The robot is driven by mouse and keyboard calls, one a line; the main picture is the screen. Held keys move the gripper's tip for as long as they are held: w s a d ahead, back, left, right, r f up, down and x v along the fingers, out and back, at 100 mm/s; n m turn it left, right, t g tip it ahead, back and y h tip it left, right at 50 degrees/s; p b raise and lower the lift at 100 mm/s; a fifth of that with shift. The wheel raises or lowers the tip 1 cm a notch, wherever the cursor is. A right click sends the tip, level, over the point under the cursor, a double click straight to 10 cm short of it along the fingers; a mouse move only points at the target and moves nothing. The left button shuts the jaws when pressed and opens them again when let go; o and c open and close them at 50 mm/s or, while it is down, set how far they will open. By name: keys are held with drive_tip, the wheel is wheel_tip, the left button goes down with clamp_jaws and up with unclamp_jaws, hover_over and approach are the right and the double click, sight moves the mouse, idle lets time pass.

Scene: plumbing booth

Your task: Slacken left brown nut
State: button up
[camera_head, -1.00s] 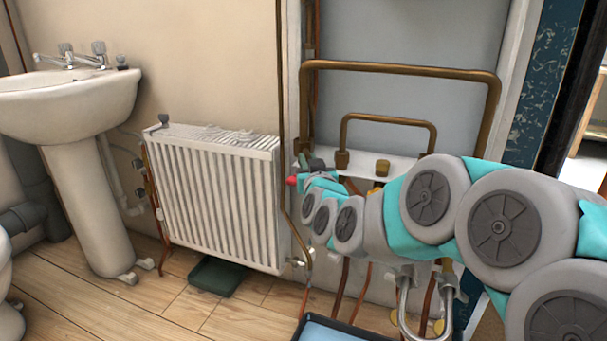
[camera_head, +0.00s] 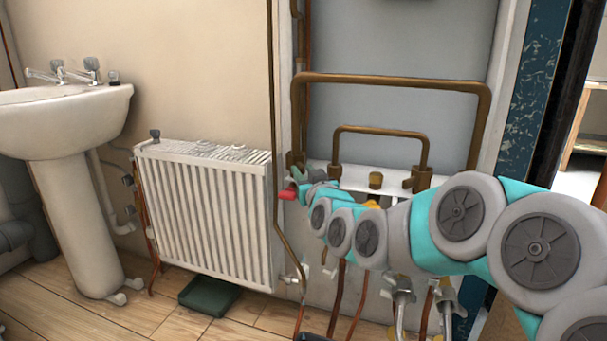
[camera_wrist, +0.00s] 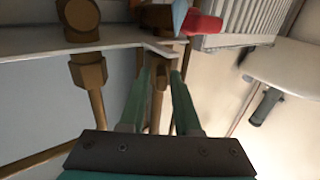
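The left brown nut (camera_head: 296,160) sits at the foot of the large brown pipe, at the left end of the white shelf. In the wrist view a brown nut (camera_wrist: 160,18) shows at the top, partly covered by a red-and-blue part. My gripper (camera_wrist: 163,70) has its two teal fingers apart, with a brown pipe (camera_wrist: 159,85) seen between them; I cannot tell whether they touch it. In the head view my gripper (camera_head: 314,177) is close to the left nut, its fingers hard to make out. Another brown nut (camera_wrist: 88,72) lies left of the fingers.
A red handle (camera_head: 287,194) is close by my gripper. The smaller pipe loop (camera_head: 380,130) and a brown cap (camera_head: 376,180) stand right along the white shelf (camera_head: 352,177). A radiator (camera_head: 205,212) and a sink (camera_head: 65,120) are left.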

drive_tip(key=shift+o, duration=1.1)
drive_tip(key=shift+s, duration=0.1)
drive_tip(key=v, duration=0.7)
drive_tip(key=shift+s+p, duration=0.35)
drive_tip(key=shift+p, duration=0.05)
drive_tip(key=shift+d, duration=0.1)
